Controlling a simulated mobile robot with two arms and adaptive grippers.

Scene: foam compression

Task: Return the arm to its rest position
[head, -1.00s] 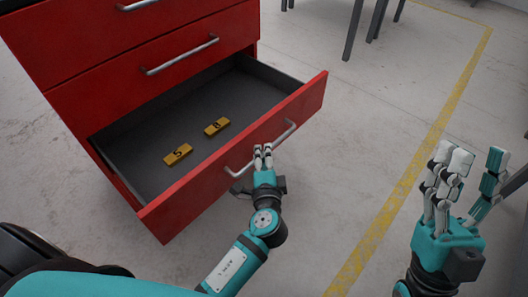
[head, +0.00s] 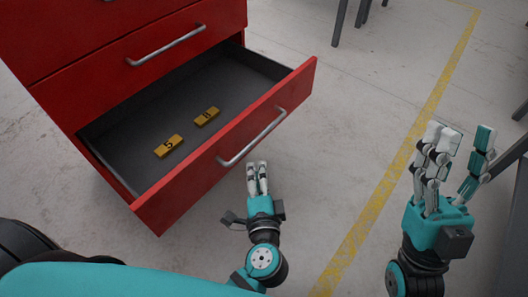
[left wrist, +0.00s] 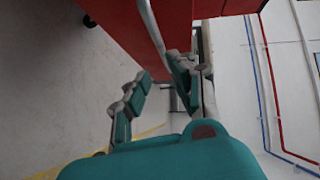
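My left gripper (head: 257,180) is open and empty, just in front of the open drawer's front panel (head: 235,150). In the head view it sits below the drawer's metal handle (head: 252,140), apart from it. In the left wrist view its fingers (left wrist: 155,95) are spread, with the handle (left wrist: 152,25) and the red front beyond them. My right gripper (head: 452,165) is open and empty, raised over the floor at the right. Its arm is partly cut off by the frame.
The red cabinet (head: 75,65) stands at the left with its lower drawer pulled out. Two yellow numbered blocks (head: 169,146) (head: 206,117) lie inside. Dark legs (head: 340,22) stand at the top. A yellow line (head: 385,180) crosses the clear floor.

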